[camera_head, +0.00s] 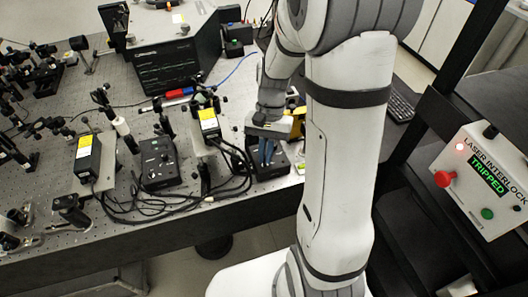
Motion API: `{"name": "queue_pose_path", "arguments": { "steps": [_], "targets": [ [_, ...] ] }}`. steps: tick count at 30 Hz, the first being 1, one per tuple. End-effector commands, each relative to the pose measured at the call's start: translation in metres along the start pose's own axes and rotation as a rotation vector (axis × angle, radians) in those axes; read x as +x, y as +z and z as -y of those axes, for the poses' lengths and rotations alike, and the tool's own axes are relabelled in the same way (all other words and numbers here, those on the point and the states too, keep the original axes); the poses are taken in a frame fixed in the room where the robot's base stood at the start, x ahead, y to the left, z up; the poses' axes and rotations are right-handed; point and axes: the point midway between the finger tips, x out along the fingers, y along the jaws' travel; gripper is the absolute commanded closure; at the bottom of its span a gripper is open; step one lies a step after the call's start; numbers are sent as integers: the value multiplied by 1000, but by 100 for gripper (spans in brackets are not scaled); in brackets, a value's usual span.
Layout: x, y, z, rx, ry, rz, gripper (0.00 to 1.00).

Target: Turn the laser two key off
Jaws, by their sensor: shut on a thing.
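My gripper (267,158) points down with its blue fingers at a black controller box (281,170) near the bench's front edge, just left of my white arm. The fingers are shut at the box, on what appears to be its key; the key itself is hidden by them, so its turn cannot be seen. A second black controller box (158,163) with small knobs stands further left. A black laser head with a yellow label (208,118) stands between the two boxes, and another such head (86,152) is at the left.
A white laser interlock box (480,180) at the right reads "TRIPPED", with a lit red lamp and a red button. Black cables (228,190) loop in front of the laser heads. Optics mounts crowd the left bench. A keyboard (401,106) lies behind my arm.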

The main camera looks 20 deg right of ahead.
Motion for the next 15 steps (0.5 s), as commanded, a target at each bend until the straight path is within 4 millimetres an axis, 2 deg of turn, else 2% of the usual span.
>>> {"name": "queue_pose_path", "arguments": {
  "steps": [15],
  "targets": [
    [-3, -1, 5, -389, 159, -10, 100]
  ]
}}
